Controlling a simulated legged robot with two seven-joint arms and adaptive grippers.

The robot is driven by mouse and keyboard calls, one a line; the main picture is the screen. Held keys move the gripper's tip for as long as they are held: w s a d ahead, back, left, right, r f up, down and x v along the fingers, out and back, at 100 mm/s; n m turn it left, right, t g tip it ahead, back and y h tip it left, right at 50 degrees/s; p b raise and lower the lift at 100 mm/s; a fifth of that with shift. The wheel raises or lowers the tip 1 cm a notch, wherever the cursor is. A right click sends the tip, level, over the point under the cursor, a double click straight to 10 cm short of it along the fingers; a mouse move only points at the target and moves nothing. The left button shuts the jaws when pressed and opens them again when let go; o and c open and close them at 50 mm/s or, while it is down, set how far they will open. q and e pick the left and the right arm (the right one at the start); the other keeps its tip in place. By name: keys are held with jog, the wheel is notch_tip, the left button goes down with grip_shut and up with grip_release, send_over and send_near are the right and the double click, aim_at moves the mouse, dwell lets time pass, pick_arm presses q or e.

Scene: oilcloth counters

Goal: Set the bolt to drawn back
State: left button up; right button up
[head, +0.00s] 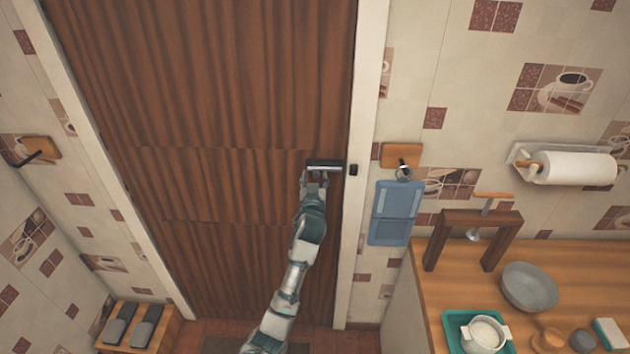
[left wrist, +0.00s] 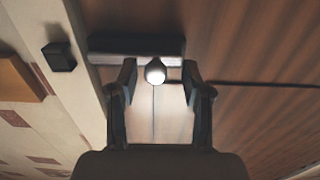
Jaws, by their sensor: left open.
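The bolt (head: 324,163) is a dark bar-shaped fitting with a light strip, mounted level at the right edge of the brown wooden door (head: 220,100). Its black keeper (head: 353,169) sits on the white frame to the right. In the left wrist view the bolt's dark body (left wrist: 120,46) has a round pale knob (left wrist: 155,72), and the keeper (left wrist: 58,56) is at the left. I cannot make out a rod across the gap. My left gripper (head: 314,179) is open just below the bolt; in the wrist view its fingers (left wrist: 159,76) stand either side of the knob. My right gripper is out of view.
A blue board (head: 394,212) hangs from a wall hook right of the frame. The counter (head: 450,285) at the right holds a wooden stand (head: 437,245), a grey bowl (head: 529,287) and a green tray (head: 455,319). A low shoe bench (head: 165,328) stands at the lower left.

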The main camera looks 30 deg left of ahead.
pick_arm(q)
jog(key=shift+d+f, duration=0.1)
jog(key=shift+f, duration=0.05)
jog(key=v, duration=1.2)
jog(key=shift+s+a, duration=0.15)
jog(key=shift+a, duration=0.15)
